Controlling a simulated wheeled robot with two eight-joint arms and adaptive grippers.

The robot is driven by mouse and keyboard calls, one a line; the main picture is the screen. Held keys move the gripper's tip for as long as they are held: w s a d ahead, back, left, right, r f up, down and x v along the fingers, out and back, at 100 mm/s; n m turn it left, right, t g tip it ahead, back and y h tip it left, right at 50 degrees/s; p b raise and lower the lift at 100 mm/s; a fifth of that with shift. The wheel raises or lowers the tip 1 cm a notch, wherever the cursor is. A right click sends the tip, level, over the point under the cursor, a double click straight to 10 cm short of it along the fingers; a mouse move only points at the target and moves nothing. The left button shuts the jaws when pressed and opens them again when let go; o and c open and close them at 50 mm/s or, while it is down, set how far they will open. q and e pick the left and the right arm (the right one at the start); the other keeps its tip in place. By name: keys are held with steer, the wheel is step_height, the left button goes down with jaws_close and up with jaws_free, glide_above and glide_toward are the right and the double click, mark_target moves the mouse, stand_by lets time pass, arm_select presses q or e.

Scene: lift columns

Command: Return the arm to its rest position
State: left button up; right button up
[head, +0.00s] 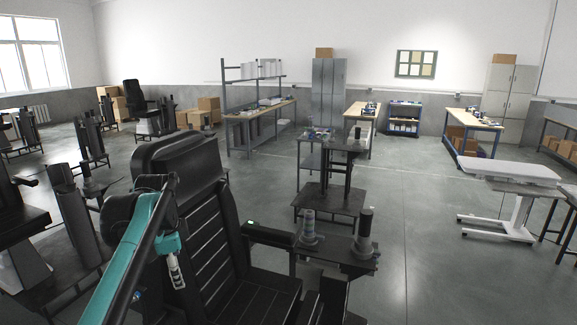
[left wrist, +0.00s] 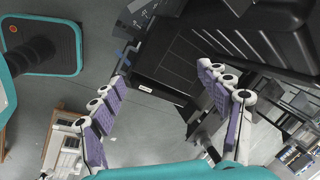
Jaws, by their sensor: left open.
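My left arm (head: 140,250) is teal and black and reaches in from the lower left, bent at a black joint. My left gripper (head: 177,274) hangs in front of the black seat (head: 205,220). In the left wrist view the left gripper (left wrist: 163,98) has its two purple-padded fingers spread wide, with nothing between them. Dark seat parts (left wrist: 175,65) show beyond the fingers. My right arm and gripper are not in view.
A small dark stand (head: 335,259) right of the seat holds a grey stepped column (head: 309,228) and a black column (head: 364,232). A dark workstand (head: 335,200) stands behind. A white table (head: 508,172) is at right.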

arm_select(q)
steer(key=s+d+f+n+t+b, duration=0.1)
steer(key=s+d+f+n+b, duration=0.2)
steer(key=s+f, duration=0.5)
steer(key=s+d+f+n+t+b, duration=0.1)
steer(key=s+d+f+n+b, duration=0.3)
steer(key=s+f, duration=0.4)
steer(key=s+d+f+n+t+h+b, duration=0.1)
steer(key=s+f+n+b, duration=0.5)
steer(key=f, duration=0.9)
steer(key=shift+s+d+t, duration=0.5)
steer(key=shift+s+d, duration=0.4)
steer(key=shift+d, duration=0.25)
